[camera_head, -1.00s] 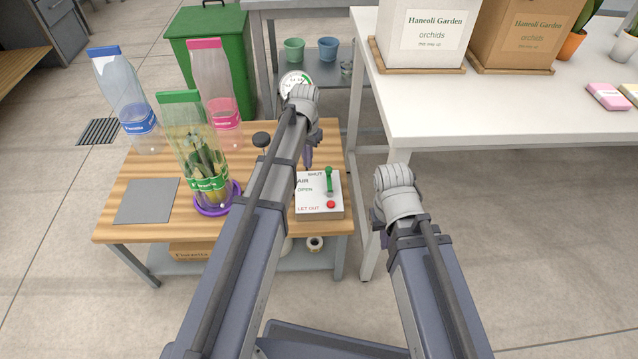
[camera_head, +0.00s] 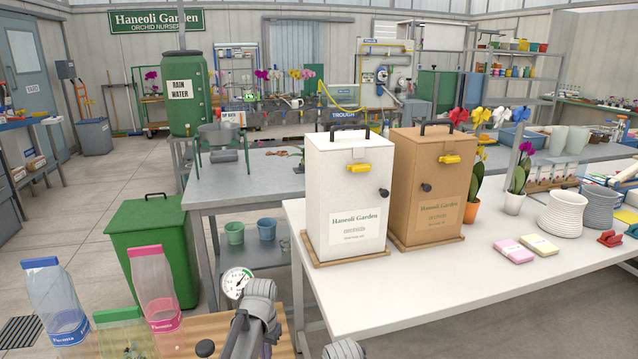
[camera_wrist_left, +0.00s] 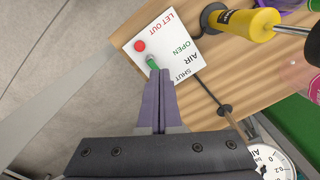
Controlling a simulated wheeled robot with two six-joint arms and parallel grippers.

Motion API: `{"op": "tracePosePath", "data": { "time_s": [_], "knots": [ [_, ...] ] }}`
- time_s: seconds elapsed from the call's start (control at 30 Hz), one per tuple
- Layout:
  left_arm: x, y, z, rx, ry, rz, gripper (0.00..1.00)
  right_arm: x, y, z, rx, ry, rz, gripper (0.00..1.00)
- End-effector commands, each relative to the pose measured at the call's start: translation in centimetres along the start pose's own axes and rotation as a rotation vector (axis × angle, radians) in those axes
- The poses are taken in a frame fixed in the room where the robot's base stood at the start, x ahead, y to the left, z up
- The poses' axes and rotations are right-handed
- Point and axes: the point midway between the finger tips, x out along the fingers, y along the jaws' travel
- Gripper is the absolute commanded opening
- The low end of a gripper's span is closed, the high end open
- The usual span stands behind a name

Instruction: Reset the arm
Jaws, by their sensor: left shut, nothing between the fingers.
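My left gripper (camera_wrist_left: 159,78) shows in the left wrist view with its two purple fingers pressed together and nothing between them. The fingertips appear beside the green lever (camera_wrist_left: 152,62) of the white air panel (camera_wrist_left: 135,58); I cannot tell whether they touch it. A red button (camera_wrist_left: 140,46) is on the same panel. In the head view only the grey wrist of my left arm shows at the bottom, and its fingers are out of frame. Only a small piece of my right arm shows at the bottom edge; its gripper is out of view.
A yellow-bodied tool (camera_wrist_left: 252,24) shows in the wrist view. The white table (camera_head: 440,285) on the right carries a white box (camera_head: 345,190) and a brown box (camera_head: 430,185).

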Motion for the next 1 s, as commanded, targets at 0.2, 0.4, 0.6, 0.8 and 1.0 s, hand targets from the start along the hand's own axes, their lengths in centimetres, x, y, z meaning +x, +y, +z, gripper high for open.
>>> {"op": "tracePosePath", "data": {
  "time_s": [0.2, 0.4, 0.6, 0.8, 1.0],
  "knots": [
    [-9.5, 6.0, 6.1, 0.031, -0.019, -0.027, 0.00, -9.4, 0.9, 0.6, 0.000, 0.000, 0.000, 0.00],
    [-15.5, 9.8, 10.9, 0.051, -0.030, -0.053, 0.00, -15.3, 1.5, 0.9, 0.001, 0.000, 0.000, 0.00],
    [-18.8, 11.8, 13.9, 0.061, -0.035, -0.073, 0.00, -18.6, 1.8, 1.1, 0.001, 0.000, 0.000, 0.00],
    [-19.6, 12.4, 14.9, 0.065, -0.037, -0.079, 0.00, -19.4, 1.9, 1.1, 0.001, 0.000, 0.000, 0.00],
    [-19.5, 12.5, 14.8, 0.064, -0.037, -0.079, 0.00, -19.2, 1.8, 1.1, 0.001, 0.000, 0.000, 0.00]
  ]
}}
